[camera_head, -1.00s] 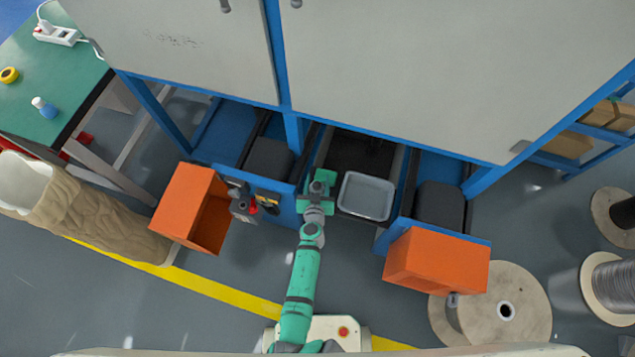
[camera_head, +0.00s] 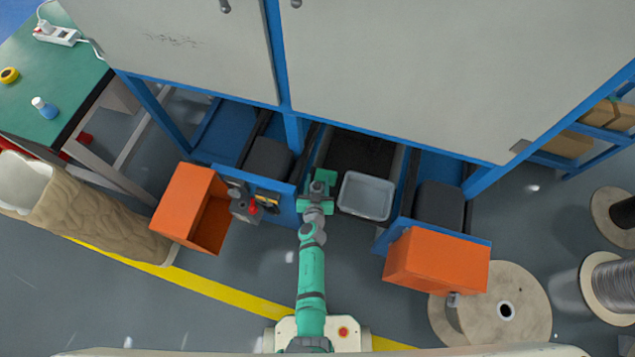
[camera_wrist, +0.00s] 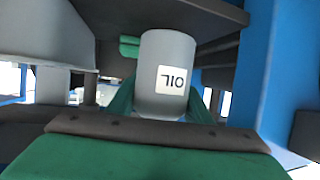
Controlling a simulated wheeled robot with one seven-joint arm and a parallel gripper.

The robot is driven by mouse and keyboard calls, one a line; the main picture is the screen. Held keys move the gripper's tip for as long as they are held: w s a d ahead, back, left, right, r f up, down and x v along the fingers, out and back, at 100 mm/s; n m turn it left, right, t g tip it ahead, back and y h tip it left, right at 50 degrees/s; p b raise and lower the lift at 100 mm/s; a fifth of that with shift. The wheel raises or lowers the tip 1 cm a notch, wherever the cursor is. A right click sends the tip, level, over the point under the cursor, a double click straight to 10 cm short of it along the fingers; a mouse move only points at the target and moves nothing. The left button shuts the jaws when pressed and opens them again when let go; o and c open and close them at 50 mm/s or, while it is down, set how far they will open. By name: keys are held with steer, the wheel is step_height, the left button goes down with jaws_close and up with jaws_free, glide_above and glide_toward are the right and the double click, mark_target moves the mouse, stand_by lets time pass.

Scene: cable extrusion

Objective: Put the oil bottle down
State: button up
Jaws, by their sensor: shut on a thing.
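The oil bottle (camera_wrist: 168,55) is a light grey cylinder with a white "OIL" label that reads upside down in the wrist view. My gripper (camera_wrist: 167,105) is shut on it, with a green finger on each side. In the head view my green gripper (camera_head: 318,190) is at the front of the machine, just left of the grey tray. The bottle is hidden below my gripper and wrist there. I cannot tell whether its base touches a surface.
A grey tray (camera_head: 367,196) sits right of my gripper. A control box with a red button (camera_head: 246,203) is to the left. Orange bins (camera_head: 183,197) and (camera_head: 437,262) flank the opening. Blue machine posts (camera_wrist: 268,75) and dark beams are close around the bottle.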

steer(key=shift+f, duration=0.65)
steer(key=shift+f, duration=0.1)
steer(key=o, duration=1.3)
steer(key=shift+c, duration=0.2)
